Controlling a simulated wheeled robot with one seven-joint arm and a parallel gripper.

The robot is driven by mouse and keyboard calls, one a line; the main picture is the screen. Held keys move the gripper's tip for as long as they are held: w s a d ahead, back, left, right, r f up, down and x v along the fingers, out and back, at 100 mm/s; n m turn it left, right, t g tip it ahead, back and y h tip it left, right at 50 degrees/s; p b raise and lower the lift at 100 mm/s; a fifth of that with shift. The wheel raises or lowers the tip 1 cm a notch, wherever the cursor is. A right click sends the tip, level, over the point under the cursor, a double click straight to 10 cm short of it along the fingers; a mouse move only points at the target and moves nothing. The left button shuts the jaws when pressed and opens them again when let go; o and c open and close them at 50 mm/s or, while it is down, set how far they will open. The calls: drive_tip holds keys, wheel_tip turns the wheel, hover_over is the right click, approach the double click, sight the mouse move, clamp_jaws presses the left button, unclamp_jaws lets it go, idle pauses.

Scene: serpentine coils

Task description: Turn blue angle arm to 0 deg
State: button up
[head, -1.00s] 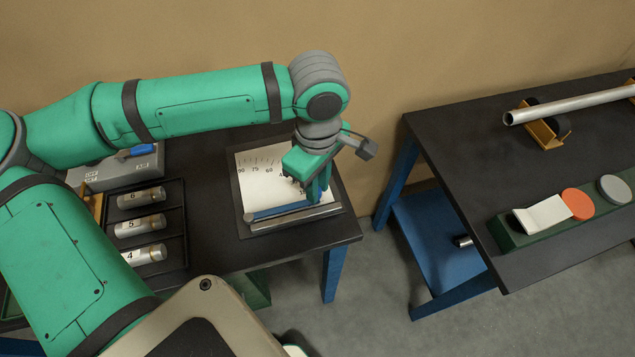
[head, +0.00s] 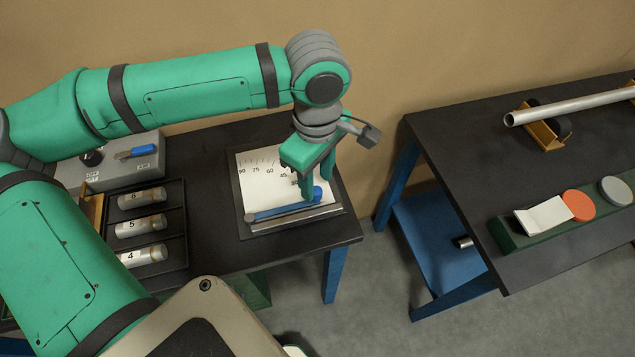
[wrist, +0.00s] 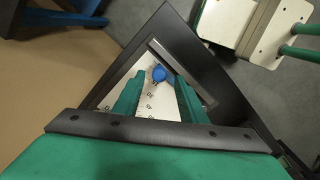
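The blue angle arm (head: 283,211) is a flat blue bar lying low across the white printed angle plate (head: 247,180), close to the grey bar along its front edge. A blue knob (head: 317,194) stands at its right end. My gripper (head: 316,184) is just above the knob, fingers pointing down. In the wrist view the knob (wrist: 159,73) shows between the two spread fingertips, with a gap on either side. My gripper is open and holds nothing. My gripper hides part of the scale's right side, so the arm's exact reading cannot be told.
A grey box with a blue lever (head: 143,151) and a black rack (head: 183,225) of numbered cylinders stand left of the plate. A second dark table (head: 460,150) on the right bears a metal tube (head: 570,106) and a green block with discs. A floor gap separates the tables.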

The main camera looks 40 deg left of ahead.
wheel_tip(320, 180, up, 8)
drive_tip(key=shift+w+d+f, duration=0.1)
idle(0.8)
